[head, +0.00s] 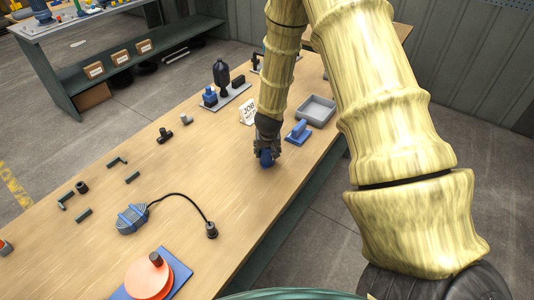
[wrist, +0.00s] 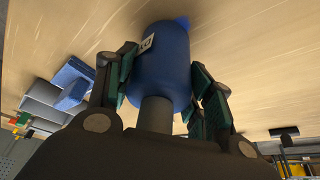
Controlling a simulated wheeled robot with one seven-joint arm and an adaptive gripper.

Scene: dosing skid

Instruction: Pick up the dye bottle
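The dye bottle (head: 266,159) is blue, with a grey neck and a small white label. In the head view it is at the lower end of my arm, over the bench, partly hidden by my gripper (head: 267,146). In the wrist view the dye bottle (wrist: 163,68) fills the space between the finger pads of my gripper (wrist: 163,85), its neck pointing towards my palm. The pads lie against both sides of its body, and my gripper appears shut on it. I cannot tell whether its base touches the bench.
The wooden bench (head: 185,170) has free room left of my gripper. A blue-handled block (head: 299,132) and a grey tray (head: 316,110) are close on the right. A white sign (head: 248,112) stands behind. A corded device (head: 132,219) and an orange disc (head: 149,278) lie nearer.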

